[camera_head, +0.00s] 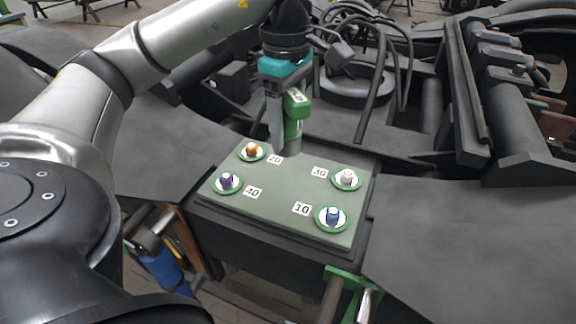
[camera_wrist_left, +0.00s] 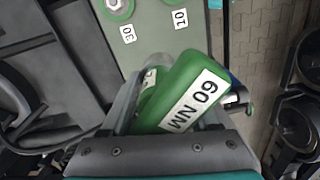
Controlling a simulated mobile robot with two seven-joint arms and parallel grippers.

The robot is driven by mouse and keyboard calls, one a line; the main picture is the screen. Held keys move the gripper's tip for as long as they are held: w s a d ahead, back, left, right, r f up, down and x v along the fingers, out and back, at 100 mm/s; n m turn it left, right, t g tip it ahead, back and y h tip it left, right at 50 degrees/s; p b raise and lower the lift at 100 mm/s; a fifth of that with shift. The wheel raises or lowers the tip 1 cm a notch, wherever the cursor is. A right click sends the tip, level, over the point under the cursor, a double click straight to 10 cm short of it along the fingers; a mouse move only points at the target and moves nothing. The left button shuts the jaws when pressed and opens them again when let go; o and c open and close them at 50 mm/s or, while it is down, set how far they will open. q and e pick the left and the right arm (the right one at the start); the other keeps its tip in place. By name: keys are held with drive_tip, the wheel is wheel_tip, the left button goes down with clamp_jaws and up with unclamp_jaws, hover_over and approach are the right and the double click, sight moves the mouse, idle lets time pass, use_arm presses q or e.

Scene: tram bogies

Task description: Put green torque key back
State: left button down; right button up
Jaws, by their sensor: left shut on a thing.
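The green torque key (camera_head: 294,110) is held in my left gripper (camera_head: 284,138), above the back edge of a grey-green board (camera_head: 285,205). In the left wrist view the key (camera_wrist_left: 190,88) shows a white label reading "60 NM", and the gripper (camera_wrist_left: 168,110) is shut on it. The key's lower end is hidden by the fingers. The board carries round green-rimmed seats, labelled 20 (camera_head: 251,151), 30 (camera_head: 347,179), 40 (camera_head: 227,183) and 10 (camera_head: 333,217), with orange, white, purple and blue tips. My right gripper is not in view.
The board lies on a dark block between dark bogie frame plates (camera_head: 480,235). Curved pipes (camera_head: 378,85) and a dark round part stand behind the gripper. A blue cylinder (camera_head: 166,268) and a green bracket (camera_head: 346,281) sit below the board's front.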

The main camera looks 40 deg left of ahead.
sight(288, 140)
use_arm(q)
wheel_tip(288, 140, down, 3)
drive_tip(key=shift+f, duration=2.6)
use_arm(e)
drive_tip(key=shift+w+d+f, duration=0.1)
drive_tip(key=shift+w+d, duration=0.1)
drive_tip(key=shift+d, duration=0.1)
use_arm(q)
drive_tip(key=shift+f, duration=0.1)
drive_tip(key=shift+c, duration=0.6)
unclamp_jaws()
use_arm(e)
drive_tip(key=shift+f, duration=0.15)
